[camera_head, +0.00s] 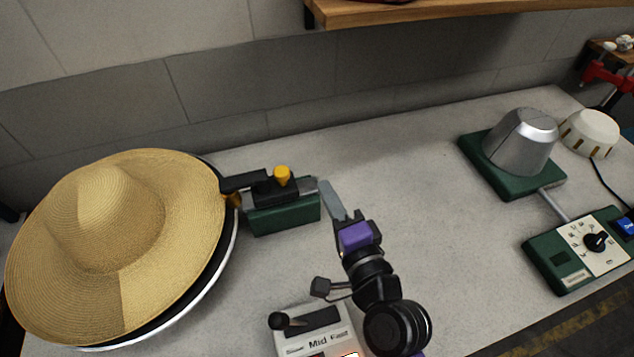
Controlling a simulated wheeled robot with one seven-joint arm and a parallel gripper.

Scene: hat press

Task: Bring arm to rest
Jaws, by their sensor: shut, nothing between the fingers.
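My gripper (347,208) is in the middle of the view, at the end of my black arm with a purple band. Its fingers are shut and hold nothing. It is above the grey bench, close to the right end of a green block (284,217) with a black clamp part and a yellow knob (282,176). I cannot tell whether the fingertips touch that block. A straw hat (165,235) with a wide brim lies at the left on a round dark plate with a pale rim (190,318). My arm hides part of the bench.
A control box (310,330) marked "Mid Fast" stands beside my arm. At the right are a metal hat form (521,141) on a green base, a green dial box (580,250) and a white round device (589,133). A wooden shelf (430,12) overhangs the back. The bench middle (430,200) is clear.

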